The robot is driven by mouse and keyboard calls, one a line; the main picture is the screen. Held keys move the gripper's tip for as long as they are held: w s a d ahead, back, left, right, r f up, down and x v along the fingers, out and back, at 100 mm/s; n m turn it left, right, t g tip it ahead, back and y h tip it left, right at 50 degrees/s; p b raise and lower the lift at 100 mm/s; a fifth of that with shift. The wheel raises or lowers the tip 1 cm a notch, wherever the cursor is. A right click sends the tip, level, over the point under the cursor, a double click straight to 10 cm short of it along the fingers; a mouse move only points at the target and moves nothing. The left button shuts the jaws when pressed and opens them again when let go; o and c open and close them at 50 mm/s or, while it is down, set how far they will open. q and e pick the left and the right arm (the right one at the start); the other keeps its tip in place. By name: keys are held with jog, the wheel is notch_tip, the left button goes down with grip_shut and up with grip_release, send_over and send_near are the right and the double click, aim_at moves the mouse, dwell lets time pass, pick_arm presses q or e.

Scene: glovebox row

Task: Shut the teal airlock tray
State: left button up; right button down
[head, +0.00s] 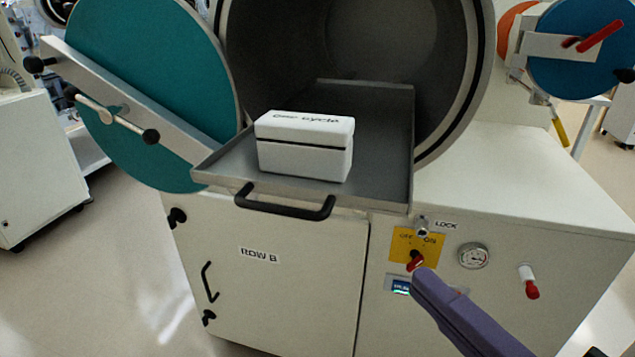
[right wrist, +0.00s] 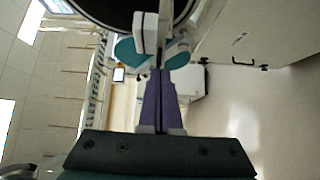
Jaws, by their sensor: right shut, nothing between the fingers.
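The grey metal airlock tray (head: 381,135) is slid out of the round dark chamber and sticks out past its mouth. A black handle (head: 285,208) spans its front edge. A white box (head: 305,147) with lettering on its lid sits on the tray. The round teal door (head: 150,90) stands swung open at the left, with a metal bar across it. My right gripper (head: 422,277) is shut and empty, with its purple fingertips just below the red knob (head: 416,261); I cannot tell if they touch. Its shut fingers (right wrist: 161,75) also show in the right wrist view. My left gripper is out of view.
The cabinet front has a yellow OFF/ON plate (head: 402,240), a gauge (head: 473,256), a red-tipped valve (head: 529,282) and a small display (head: 400,287). A blue door (head: 580,50) of another unit stands at the right. The cabinet top right of the chamber is clear.

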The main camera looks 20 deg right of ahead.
send_near(369, 205)
jog(key=w+a, duration=0.2)
jog(key=a, duration=0.1)
jog(key=w, duration=0.1)
jog(key=w+d, duration=0.1)
jog(key=w+p, duration=0.1)
jog(key=shift+w+d, duration=0.35)
jog(key=shift+d, duration=0.05)
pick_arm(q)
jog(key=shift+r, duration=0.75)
pick_arm(e)
jog(key=shift+w, duration=0.1)
